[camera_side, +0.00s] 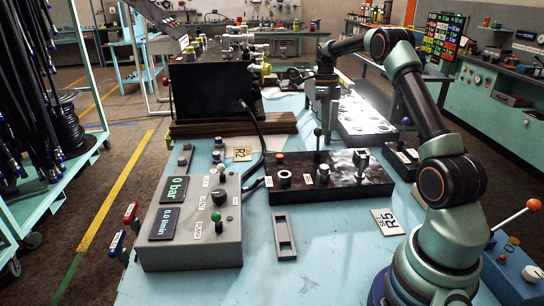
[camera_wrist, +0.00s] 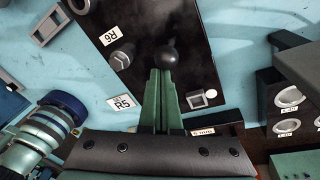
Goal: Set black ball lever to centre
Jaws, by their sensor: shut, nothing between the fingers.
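The black ball lever (camera_side: 318,132) stands on a black valve box (camera_side: 345,187) in the middle of the table. Its shaft looks nearly upright in the side view. My gripper (camera_side: 326,128) points down right beside the ball, and its tips partly cover the area around the lever. In the wrist view my gripper's green fingers (camera_wrist: 160,76) are together with nothing between them. The black ball (camera_wrist: 167,57) shows just past the fingertips. I cannot tell whether they touch it. The lower shaft is hidden behind the fingers in the wrist view.
A grey control box (camera_side: 190,232) with displays stands to the left. A black hose (camera_side: 263,145) curves between it and the valve box. A grey slotted plate (camera_side: 284,237) lies in front. An orange-ball lever (camera_side: 533,205) stands at far right. Open blue tabletop lies in front.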

